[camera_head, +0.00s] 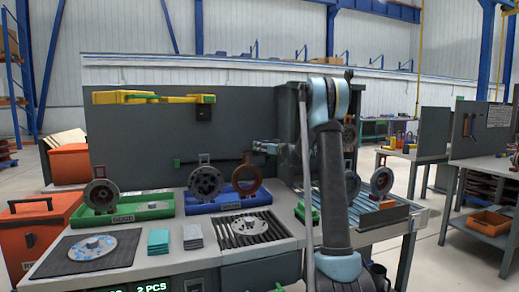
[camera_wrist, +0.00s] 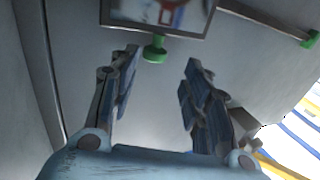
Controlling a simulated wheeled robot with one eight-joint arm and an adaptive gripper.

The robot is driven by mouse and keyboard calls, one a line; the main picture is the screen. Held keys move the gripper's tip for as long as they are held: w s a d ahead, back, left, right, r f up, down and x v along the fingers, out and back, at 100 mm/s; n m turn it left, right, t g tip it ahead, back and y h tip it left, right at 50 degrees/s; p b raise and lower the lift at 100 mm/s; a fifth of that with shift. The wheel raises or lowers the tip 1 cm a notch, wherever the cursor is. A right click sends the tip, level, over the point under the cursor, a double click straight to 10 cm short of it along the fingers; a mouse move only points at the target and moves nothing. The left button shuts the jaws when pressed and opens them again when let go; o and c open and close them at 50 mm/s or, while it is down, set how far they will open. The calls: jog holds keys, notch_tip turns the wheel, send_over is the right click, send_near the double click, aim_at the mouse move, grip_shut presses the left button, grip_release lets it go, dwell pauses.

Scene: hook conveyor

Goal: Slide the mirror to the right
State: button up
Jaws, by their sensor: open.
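The mirror (camera_wrist: 160,14) shows at the top edge of the wrist view as a dark-framed panel with a blurred red and white reflection. A green knob (camera_wrist: 155,48) sticks out from its lower edge. My gripper (camera_wrist: 161,64) is open and empty, with its fingertips on either side of the knob, apart from it as far as I can tell. In the head view, my gripper (camera_head: 262,147) is at the grey back panel, above the blue tray. The mirror itself is not clearly visible there.
A rail ends in a green cap (camera_wrist: 309,39) in the wrist view. Below my gripper in the head view are a blue tray (camera_head: 226,204) and a green tray (camera_head: 120,216) with round metal parts. A dark cabinet (camera_head: 291,120) stands close to the right, behind my arm.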

jog(key=v, duration=1.3)
jog(key=shift+w, duration=0.1)
send_over(255, 156)
jog(key=v, duration=0.2)
jog(key=shift+w+d+f, duration=0.15)
jog(key=shift+f, duration=0.05)
dwell(0.3)
jog(key=shift+d, duration=0.1)
grip_shut()
